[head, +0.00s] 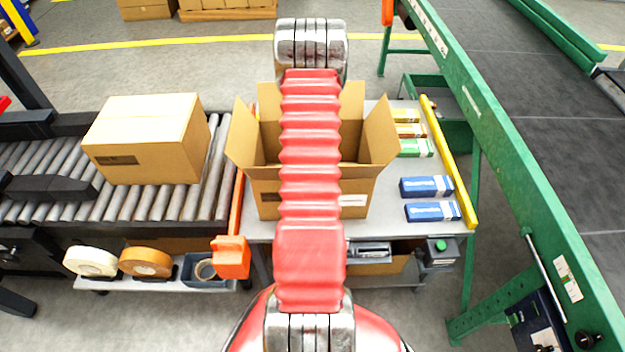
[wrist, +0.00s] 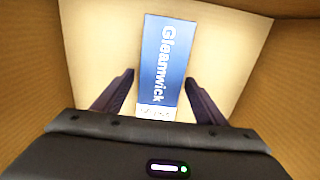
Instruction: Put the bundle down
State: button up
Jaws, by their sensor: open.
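A blue bundle (wrist: 163,60) with white "Gleamwick" lettering and a pale band lies on the pale floor of a carton in the wrist view. My gripper (wrist: 160,77) is open, with one dark finger on each side of the bundle and a visible gap at both sides. The open carton (head: 377,150) stands on the grey table in the head view with its flaps spread. My red arm passes in front of the carton and hides much of its inside; the gripper and the bundle in it do not show there.
Two blue bundles (head: 427,187) lie right of the carton, with green, brown and yellow ones behind them. A yellow rail (head: 449,160) edges the table. A closed box (head: 147,140) sits on rollers at left. A green-framed conveyor (head: 500,145) runs along the right.

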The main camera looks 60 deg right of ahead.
notch_tip(320, 180, up, 12)
jog(key=shift+f, duration=0.15)
dwell(0.3)
dwell(0.9)
